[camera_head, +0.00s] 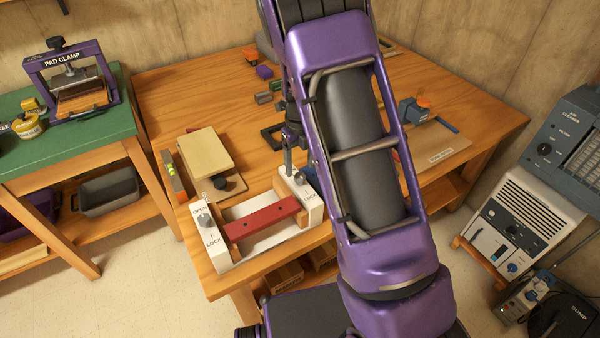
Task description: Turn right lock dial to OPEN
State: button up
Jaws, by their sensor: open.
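The white lock fixture (238,212) sits at the near edge of the wooden bench, with a red bar (262,217) across its middle. The right lock dial (300,178) is a small grey knob on the right white block, with LOCK printed on its near side. The right block's OPEN label is not visible. The left lock dial (204,218) sits between its OPEN and LOCK labels. My gripper (292,168) points down at the right dial, open. Whether its fingers touch the dial is unclear. My purple arm hides the area to the right.
A tan block (205,154) and a level (174,172) lie left of the fixture. A green table (70,140) with a pad clamp (72,80) stands at left. Several small items lie behind my gripper. An air cleaner (566,140) stands at right.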

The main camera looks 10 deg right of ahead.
aim_at(300, 175)
jog(key=shift+f, duration=1.7)
grip_shut()
